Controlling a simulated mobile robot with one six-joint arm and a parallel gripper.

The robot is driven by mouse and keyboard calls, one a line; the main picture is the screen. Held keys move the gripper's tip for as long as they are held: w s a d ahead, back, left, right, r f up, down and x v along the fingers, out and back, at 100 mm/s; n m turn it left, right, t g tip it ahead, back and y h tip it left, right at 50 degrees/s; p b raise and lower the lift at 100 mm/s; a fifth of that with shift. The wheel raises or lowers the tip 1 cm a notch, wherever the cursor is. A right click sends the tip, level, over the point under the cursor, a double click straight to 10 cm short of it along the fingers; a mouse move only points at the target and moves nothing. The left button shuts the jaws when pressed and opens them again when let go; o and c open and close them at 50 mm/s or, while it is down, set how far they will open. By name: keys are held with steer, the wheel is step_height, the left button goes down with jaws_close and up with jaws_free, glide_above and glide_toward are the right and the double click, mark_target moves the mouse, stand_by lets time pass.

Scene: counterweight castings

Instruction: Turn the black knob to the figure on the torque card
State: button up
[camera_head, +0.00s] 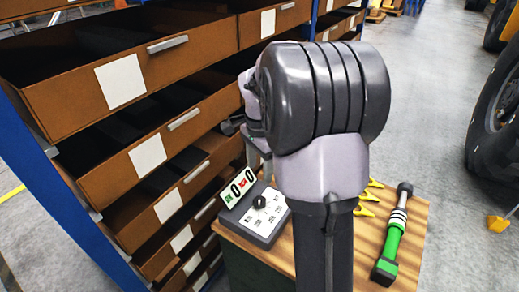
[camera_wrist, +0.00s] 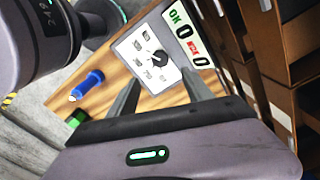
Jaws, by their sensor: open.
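The black knob (camera_head: 259,202) sits on the white dial face of a grey box (camera_head: 262,230) on the wooden bench top. It also shows in the wrist view (camera_wrist: 160,58), with printed figures around it. Its pointer setting is too small to read. A panel on the box (camera_wrist: 193,37) shows a green OK and a red mark, each beside a 0. In the wrist view my gripper (camera_wrist: 161,78) is open and empty, its fingers apart on the near side of the dial, short of the knob. In the head view my arm hides much of the gripper. I cannot identify a torque card.
A green tool (camera_head: 389,245) and yellow clips (camera_head: 368,197) lie on the bench at right. A blue-handled item (camera_wrist: 87,85) shows in the wrist view. A rack of brown bins (camera_head: 150,150) stands close on the left. Open floor lies beyond the bench.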

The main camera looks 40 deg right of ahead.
step_height(320, 180, up, 5)
steer(key=shift+f+p, duration=0.2)
steer(key=shift+p, duration=0.3)
